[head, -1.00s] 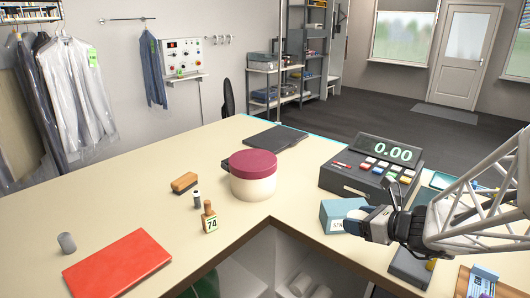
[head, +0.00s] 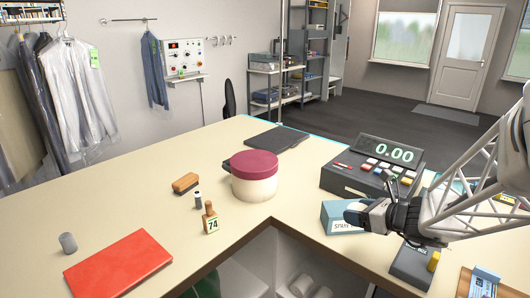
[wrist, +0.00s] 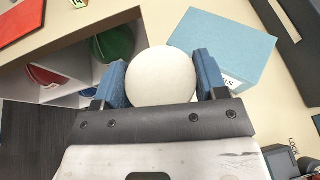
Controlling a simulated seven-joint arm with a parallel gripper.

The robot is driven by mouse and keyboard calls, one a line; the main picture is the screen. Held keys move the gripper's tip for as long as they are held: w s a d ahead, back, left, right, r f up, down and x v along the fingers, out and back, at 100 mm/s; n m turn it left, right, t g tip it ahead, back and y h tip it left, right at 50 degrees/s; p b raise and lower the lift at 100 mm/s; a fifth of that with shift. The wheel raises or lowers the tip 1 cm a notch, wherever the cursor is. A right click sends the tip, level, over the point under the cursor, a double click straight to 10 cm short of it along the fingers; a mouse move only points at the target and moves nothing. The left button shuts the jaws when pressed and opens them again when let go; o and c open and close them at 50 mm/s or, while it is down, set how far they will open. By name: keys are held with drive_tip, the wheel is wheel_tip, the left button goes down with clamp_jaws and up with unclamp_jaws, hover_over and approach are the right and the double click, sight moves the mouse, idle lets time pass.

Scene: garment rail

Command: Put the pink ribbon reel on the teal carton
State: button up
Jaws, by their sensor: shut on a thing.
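The teal carton (head: 335,212) stands on the counter left of my gripper (head: 358,213) in the head view. Its flat top shows in the wrist view (wrist: 232,42), beyond and right of my fingers. My gripper is shut on a white round thing (wrist: 161,77), which looks like the flat end of a reel. No pink shows on it, so I cannot confirm that it is the pink ribbon reel. It is held beside or above the carton's near edge; the height is unclear. In the head view my gripper mostly hides it.
A cash register (head: 370,175) stands behind the carton. A cream tub with a maroon lid (head: 254,175) stands to the left. Below the counter edge, an open shelf holds a green round thing (wrist: 113,44) and a red-and-white one (wrist: 44,76). The counter's left part has clear room.

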drive_tip(key=w, duration=0.4)
drive_tip(key=w+d, duration=0.1)
drive_tip(key=w, duration=0.2)
drive_tip(key=w+d+f, duration=0.1)
drive_tip(key=w, duration=0.3)
drive_tip(key=shift+w+d, duration=0.15)
drive_tip(key=shift+w, duration=0.15)
drive_tip(key=shift+f, duration=1.8)
drive_tip(key=shift+f, duration=0.1)
drive_tip(key=o, duration=0.9)
drive_tip(key=shift+o, duration=0.2)
drive_tip(key=v, duration=1.2)
